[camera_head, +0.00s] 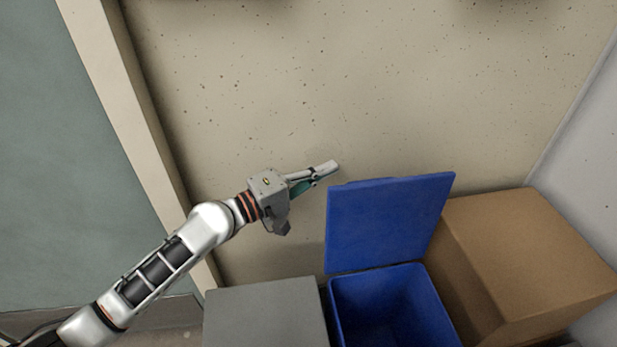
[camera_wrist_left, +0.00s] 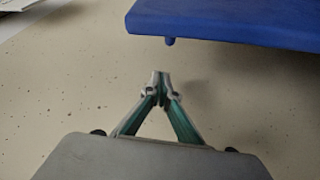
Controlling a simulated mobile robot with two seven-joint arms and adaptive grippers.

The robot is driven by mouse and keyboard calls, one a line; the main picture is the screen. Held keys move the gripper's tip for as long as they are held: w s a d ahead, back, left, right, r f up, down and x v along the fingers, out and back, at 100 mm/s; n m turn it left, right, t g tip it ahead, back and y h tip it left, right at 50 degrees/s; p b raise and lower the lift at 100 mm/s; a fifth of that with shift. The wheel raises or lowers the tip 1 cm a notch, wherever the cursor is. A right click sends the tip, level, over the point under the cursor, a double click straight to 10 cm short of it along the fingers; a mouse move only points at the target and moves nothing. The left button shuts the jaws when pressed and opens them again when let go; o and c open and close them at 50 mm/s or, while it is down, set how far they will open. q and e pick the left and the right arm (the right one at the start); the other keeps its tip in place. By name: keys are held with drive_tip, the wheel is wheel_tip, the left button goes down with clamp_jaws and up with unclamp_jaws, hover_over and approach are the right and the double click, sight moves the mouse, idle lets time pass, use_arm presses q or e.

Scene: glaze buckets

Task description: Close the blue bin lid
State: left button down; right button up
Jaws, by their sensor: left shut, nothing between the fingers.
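The blue bin (camera_head: 395,305) stands at the lower middle of the head view, with its inside showing from above. Its blue lid (camera_head: 385,222) is open and stands up at the back of the bin, leaning towards the wall. My left gripper (camera_head: 331,169) is shut and empty, just left of and slightly above the lid's top left corner in the head view. In the left wrist view the shut fingertips (camera_wrist_left: 161,78) point at the wall, and the lid's edge (camera_wrist_left: 230,22) crosses the top right, apart from them. My right gripper is not in view.
A grey box (camera_head: 265,315) stands left of the bin. A brown cardboard box (camera_head: 530,260) stands close on the right. The speckled beige wall (camera_head: 330,80) is behind the bin, and a greenish panel (camera_head: 70,170) is at the far left.

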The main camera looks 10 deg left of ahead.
use_arm(q)
drive_tip(key=s+d, duration=0.1)
drive_tip(key=s+d+p, duration=0.1)
drive_tip(key=shift+s+d+f, duration=0.2)
drive_tip(key=shift+s+d, duration=0.05)
drive_tip(key=shift+d, duration=0.15)
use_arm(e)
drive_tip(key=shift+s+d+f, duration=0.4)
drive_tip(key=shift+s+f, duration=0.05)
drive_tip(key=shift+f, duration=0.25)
use_arm(q)
drive_tip(key=shift+d, duration=0.1)
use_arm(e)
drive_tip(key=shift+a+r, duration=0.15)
